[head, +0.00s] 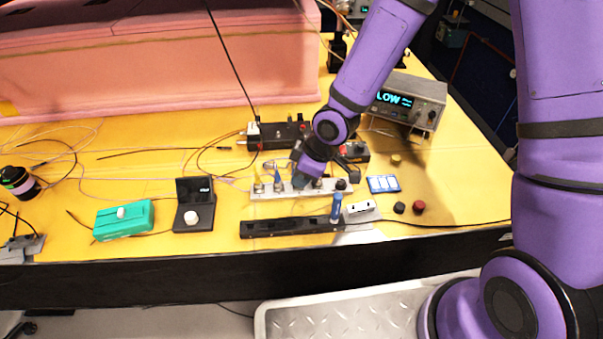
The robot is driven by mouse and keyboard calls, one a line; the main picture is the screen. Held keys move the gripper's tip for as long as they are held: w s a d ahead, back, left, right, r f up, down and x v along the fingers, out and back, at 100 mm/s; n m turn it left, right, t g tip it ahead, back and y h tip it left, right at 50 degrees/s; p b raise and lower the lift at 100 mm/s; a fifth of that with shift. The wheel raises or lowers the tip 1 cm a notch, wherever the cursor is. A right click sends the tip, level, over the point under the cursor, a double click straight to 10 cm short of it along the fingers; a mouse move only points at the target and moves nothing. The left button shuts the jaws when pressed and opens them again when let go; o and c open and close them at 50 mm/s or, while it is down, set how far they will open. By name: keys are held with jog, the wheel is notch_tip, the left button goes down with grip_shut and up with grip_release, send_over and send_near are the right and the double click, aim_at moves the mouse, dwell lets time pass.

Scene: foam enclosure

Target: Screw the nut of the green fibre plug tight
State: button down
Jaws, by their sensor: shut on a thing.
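My gripper (303,183) points down at the pale connector strip (262,193) in the middle of the yellow table. It is shut on a small part at the strip's right half, between a blue-topped plug and a dark knob. The jaws and wrist hide this part. I see no green on it, so its colour and how far its nut is turned cannot be told. The blue plug (278,180) stands upright on the strip just left of the jaws. The dark knob (341,185) sits at the strip's right end.
A black rail (285,228) with an upright blue tool (336,207) lies in front. Black modules (278,133) stand behind, and a display box (408,104) stands at back right. A teal box (124,220) and black case (194,204) are left. Thin fibres cross the table's left.

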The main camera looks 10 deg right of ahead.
jog(key=shift+s+m, duration=0.1)
jog(key=shift+m, duration=0.5)
jog(key=shift+m+t, duration=0.3)
jog(key=c, duration=1)
grip_release()
jog(key=v, duration=1)
jog(key=shift+r, duration=0.4)
